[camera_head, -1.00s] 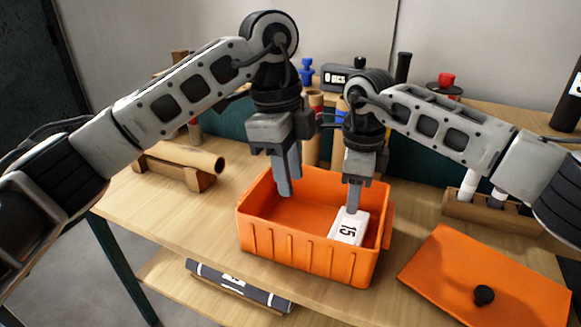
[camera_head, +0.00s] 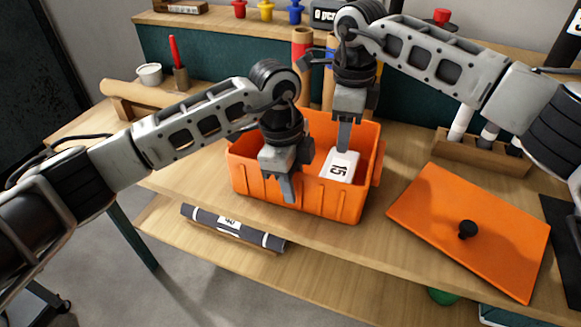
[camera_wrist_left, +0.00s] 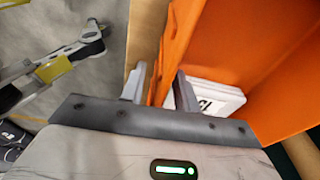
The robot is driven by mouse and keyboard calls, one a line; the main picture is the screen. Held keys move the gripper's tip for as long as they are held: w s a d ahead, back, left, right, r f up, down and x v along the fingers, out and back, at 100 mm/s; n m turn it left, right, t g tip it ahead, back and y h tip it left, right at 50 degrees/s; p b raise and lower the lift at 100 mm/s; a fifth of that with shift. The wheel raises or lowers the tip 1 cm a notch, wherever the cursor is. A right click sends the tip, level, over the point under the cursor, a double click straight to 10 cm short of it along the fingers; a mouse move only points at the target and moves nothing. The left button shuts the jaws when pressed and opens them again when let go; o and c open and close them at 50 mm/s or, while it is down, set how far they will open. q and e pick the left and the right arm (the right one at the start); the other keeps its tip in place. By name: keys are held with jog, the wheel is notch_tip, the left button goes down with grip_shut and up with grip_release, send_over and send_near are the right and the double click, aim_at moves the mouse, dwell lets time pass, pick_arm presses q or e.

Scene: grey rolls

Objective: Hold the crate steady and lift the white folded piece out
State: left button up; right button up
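The orange crate (camera_head: 335,203) stands on the wooden table. The white folded piece (camera_head: 340,167), marked 15, lies inside it toward the right and also shows in the left wrist view (camera_wrist_left: 217,96). My left gripper (camera_head: 288,192) is down at the crate's near wall. In the left wrist view, its two fingers (camera_wrist_left: 160,88) are apart, on either side of the orange wall, with a gap visible. My right gripper (camera_head: 343,146) points down into the crate, its tip at the white piece's far end. Only one finger shows clearly, so its grip is hidden.
An orange lid (camera_head: 470,228) with a black knob lies right of the crate. A wooden rack (camera_head: 482,150) with white-ended rods stands behind it. A dark roll (camera_head: 232,229) lies on the lower shelf. The table left of the crate is mostly clear.

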aim_at(338, 170)
pick_arm(q)
grip_shut()
pick_arm(e)
jog(key=o, duration=0.8)
jog(key=shift+o, duration=0.2)
notch_tip(338, 170, down, 10)
jog(key=m, duration=1.9)
jog(key=shift+f+m, duration=0.15)
jog(key=shift+m, duration=0.15)
